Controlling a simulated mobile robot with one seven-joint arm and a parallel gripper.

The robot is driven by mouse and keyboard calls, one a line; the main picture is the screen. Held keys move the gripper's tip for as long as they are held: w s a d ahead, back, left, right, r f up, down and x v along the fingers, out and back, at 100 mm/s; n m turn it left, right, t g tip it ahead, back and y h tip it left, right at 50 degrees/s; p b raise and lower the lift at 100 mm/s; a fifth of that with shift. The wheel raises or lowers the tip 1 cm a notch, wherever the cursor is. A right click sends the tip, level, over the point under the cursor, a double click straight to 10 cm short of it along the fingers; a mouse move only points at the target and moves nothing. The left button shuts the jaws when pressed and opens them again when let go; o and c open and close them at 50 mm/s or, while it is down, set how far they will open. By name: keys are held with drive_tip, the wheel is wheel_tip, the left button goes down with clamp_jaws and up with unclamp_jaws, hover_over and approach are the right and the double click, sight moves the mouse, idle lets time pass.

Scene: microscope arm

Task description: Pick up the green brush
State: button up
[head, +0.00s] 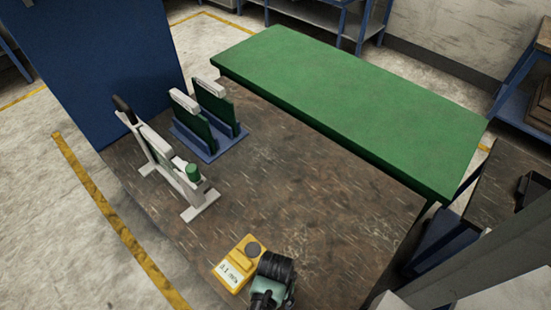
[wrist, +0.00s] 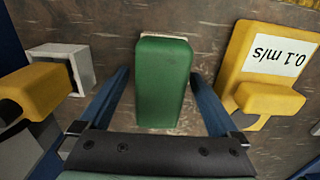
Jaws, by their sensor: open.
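The green brush (wrist: 163,85) shows in the middle of the wrist view as an upright-looking green block with a thin whitish edge at its far end. My gripper (wrist: 160,76) is open, with one blue finger on each side of the brush and a visible gap on both sides. I cannot tell whether the fingers are level with it or above it. In the head view, the dark and teal end of my arm (head: 272,280) is at the bottom, just right of a yellow meter, and the brush is hidden there.
The yellow meter (head: 238,262) lies close beside the brush, and is right of it in the wrist view (wrist: 268,60). Left are a yellow part (wrist: 38,90) and a pale open box (wrist: 65,62). A metal stand (head: 160,155) and blue rack (head: 210,145) stand farther back.

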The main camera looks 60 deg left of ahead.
drive_tip(key=shift+f, duration=0.1)
drive_tip(key=c, duration=1.5)
drive_tip(key=shift+c, duration=0.2)
wheel_tip(320, 180, up, 10)
drive_tip(key=shift+r+b, duration=0.1)
drive_tip(key=shift+b, duration=0.3)
